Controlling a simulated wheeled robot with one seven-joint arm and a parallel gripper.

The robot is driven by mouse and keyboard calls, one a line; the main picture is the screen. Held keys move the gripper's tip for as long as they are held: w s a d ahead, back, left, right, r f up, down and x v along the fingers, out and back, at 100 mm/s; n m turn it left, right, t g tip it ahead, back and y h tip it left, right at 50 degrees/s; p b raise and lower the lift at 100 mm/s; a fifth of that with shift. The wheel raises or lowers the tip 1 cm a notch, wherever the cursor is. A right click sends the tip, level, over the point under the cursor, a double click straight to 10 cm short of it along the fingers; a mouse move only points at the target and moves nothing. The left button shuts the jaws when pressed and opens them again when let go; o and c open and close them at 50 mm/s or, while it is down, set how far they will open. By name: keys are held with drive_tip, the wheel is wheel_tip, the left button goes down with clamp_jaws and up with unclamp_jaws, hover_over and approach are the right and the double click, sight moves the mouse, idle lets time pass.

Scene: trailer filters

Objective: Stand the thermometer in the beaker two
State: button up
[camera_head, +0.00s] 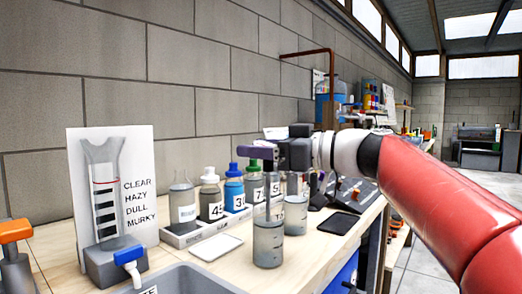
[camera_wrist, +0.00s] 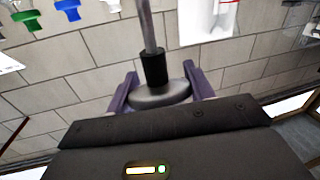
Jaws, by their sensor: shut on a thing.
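My gripper (camera_head: 262,157) is above the bench, its purple fingers shut on the thermometer. In the wrist view the gripper (camera_wrist: 162,84) grips the thermometer (camera_wrist: 147,28) by its rounded grey head, with a black collar and a thin grey stem leading away. In the head view the stem hangs down roughly upright towards the front glass beaker (camera_head: 268,247), which holds greyish liquid. Whether its tip is inside the beaker or in front of or behind it I cannot tell. A second glass beaker (camera_head: 295,217) stands just behind to the right. No number is readable on either beaker.
A grey basin (camera_head: 185,280), a blue-tapped container (camera_head: 115,262) and a clarity chart (camera_head: 142,185) are at left.

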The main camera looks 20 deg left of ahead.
drive_tip(key=shift+f+b, duration=2.2)
drive_tip(key=shift+b, duration=0.05)
drive_tip(key=o, duration=1.1)
drive_tip(key=shift+c, duration=0.2)
drive_tip(key=s+d, duration=0.1)
drive_tip(key=d, duration=0.6)
drive_tip(key=s+d+f+m+h+p, duration=0.3)
drive_tip(key=s+d+f+m+h, duration=0.2)
drive_tip(key=d+f, duration=0.3)
drive_tip(key=s+d+f+m+t+h+p, duration=0.1)
drive_tip(key=s+d+f+m+h, duration=0.5)
drive_tip(key=f, duration=0.6)
drive_tip(key=s+d+f+m+t+h+p, duration=0.1)
drive_tip(key=s+d+f+m+h+p, duration=0.3)
drive_tip(key=s+d+f, duration=0.4)
wheel_tip(320, 180, down, 3)
drive_tip(key=d+m+h, duration=0.1)
drive_tip(key=h, duration=0.1)
drive_tip(key=shift+s+d+r+m+h+p, duration=0.2)
drive_tip(key=shift+s+d+m+h+p, duration=0.1)
drive_tip(key=shift+s+m+h+p, duration=0.1)
